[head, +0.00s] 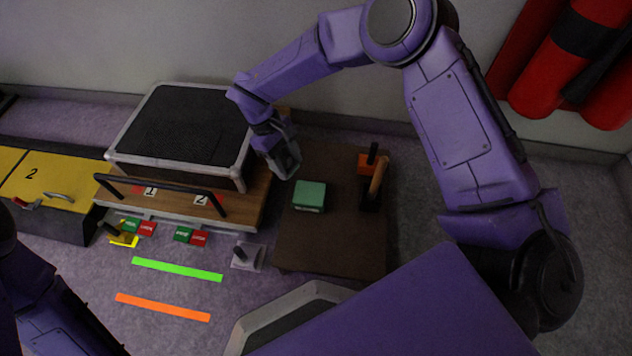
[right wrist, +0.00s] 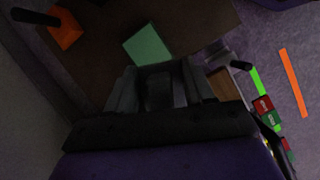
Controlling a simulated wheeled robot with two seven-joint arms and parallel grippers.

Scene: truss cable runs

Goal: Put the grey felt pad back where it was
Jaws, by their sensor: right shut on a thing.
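My right gripper (head: 285,160) is over the left edge of the brown table top (head: 335,240), to the right of the black-topped case (head: 185,125). It is shut on a small dark grey piece, which I take to be the grey felt pad (right wrist: 160,90); it shows between the fingers in the right wrist view, dim and partly hidden. A green block (head: 309,195) stands on the table just beyond the fingertips, and it also shows in the right wrist view (right wrist: 147,45). My left gripper is out of the frame; only my left arm shows at the lower left.
A wooden bench (head: 240,205) carries the case, with a black rail and red and green tags in front. A yellow cabinet (head: 45,185) is at left. Green (head: 177,270) and orange (head: 162,307) strips mark the floor.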

